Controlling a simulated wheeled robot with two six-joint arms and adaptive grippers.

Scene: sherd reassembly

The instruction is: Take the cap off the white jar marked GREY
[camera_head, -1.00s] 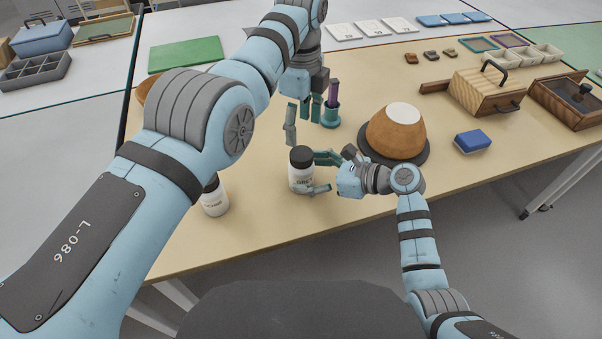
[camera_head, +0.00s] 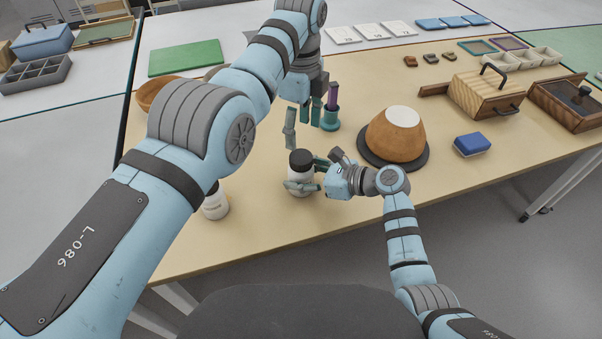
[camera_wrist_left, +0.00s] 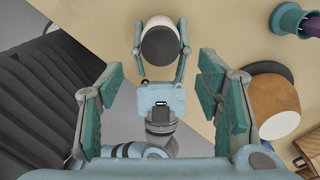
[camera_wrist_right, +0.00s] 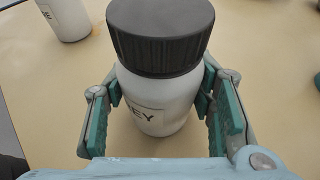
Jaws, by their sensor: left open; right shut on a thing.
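The white jar marked GREY (camera_head: 300,176) stands upright on the table, with its black cap (camera_head: 301,159) on. In the right wrist view the jar (camera_wrist_right: 160,101) fills the middle, its label partly hidden and reading "EY", under the ribbed cap (camera_wrist_right: 160,35). My right gripper (camera_head: 302,186) is shut around the jar's body, below the cap. My left gripper (camera_head: 303,120) is open and empty, above and behind the jar. In the left wrist view the cap (camera_wrist_left: 160,45) shows from above, between my right gripper's fingers and beyond the left fingertips.
A second white jar (camera_head: 215,203) stands to the left, partly behind my left arm. A brown vessel (camera_head: 392,137) on a dark round stand is to the right. A teal holder (camera_head: 330,118) with a purple tool stands near my left gripper. A blue sponge-like block (camera_head: 472,143) lies further right.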

